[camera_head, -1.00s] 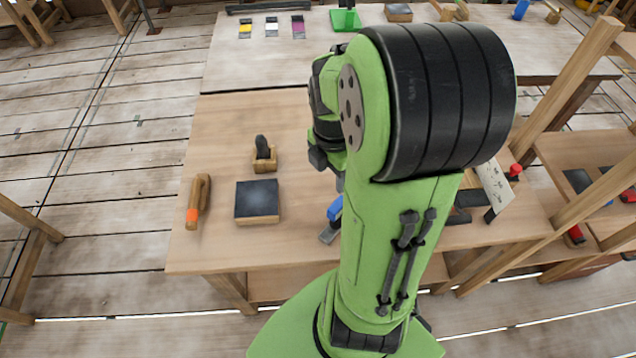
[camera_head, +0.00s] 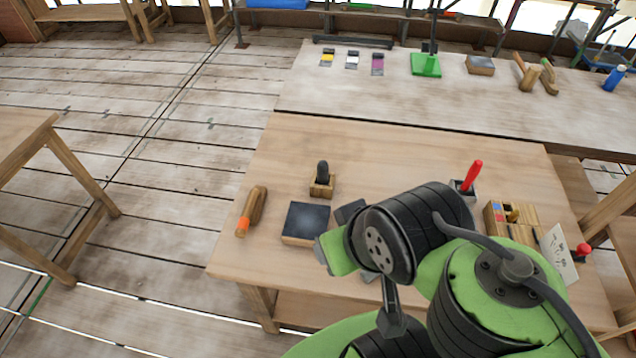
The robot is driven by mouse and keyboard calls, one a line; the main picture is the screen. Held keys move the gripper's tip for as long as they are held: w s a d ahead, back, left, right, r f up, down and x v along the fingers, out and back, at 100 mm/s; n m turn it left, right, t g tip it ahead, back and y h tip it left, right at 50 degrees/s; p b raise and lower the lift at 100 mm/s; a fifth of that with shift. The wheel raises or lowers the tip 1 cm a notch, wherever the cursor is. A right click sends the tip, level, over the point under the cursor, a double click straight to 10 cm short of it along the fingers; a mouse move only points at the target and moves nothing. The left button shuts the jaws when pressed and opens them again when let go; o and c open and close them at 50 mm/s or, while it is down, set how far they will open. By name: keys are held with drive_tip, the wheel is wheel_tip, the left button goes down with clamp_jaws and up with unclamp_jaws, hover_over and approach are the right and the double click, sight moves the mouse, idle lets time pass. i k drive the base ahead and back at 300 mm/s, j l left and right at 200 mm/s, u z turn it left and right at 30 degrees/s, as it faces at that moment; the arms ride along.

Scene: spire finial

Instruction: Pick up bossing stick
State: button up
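A wooden tool with an orange band (camera_head: 251,211) lies at the left end of the near workbench (camera_head: 262,160). It may be the bossing stick, though its shape alone does not settle this. Two other wooden tools lie on the far bench: one with a blocky head (camera_head: 530,79) and a curved one (camera_head: 549,77). My green and black arm covers the right middle of the near bench. The end of my arm is near the dark square pad, right of the orange-banded tool and apart from it. I cannot make out the gripper's fingertips or anything held.
A dark-topped block (camera_head: 305,222) and a wooden holder with a black-handled item (camera_head: 322,182) stand right of the orange-banded tool. A red-handled item (camera_head: 471,177), a wooden box (camera_head: 512,218) and a paper sheet (camera_head: 558,254) are at the right. The bench's back left is clear.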

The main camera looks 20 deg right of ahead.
sight(251, 210)
drive_tip(key=i+j+u, duration=0.1)
drive_tip(key=j+u, duration=0.25)
drive_tip(key=i+j+u, duration=0.2)
drive_tip(key=u, duration=0.15)
drive_tip(key=i+j+u, duration=0.2)
drive_tip(key=j+u, duration=0.2)
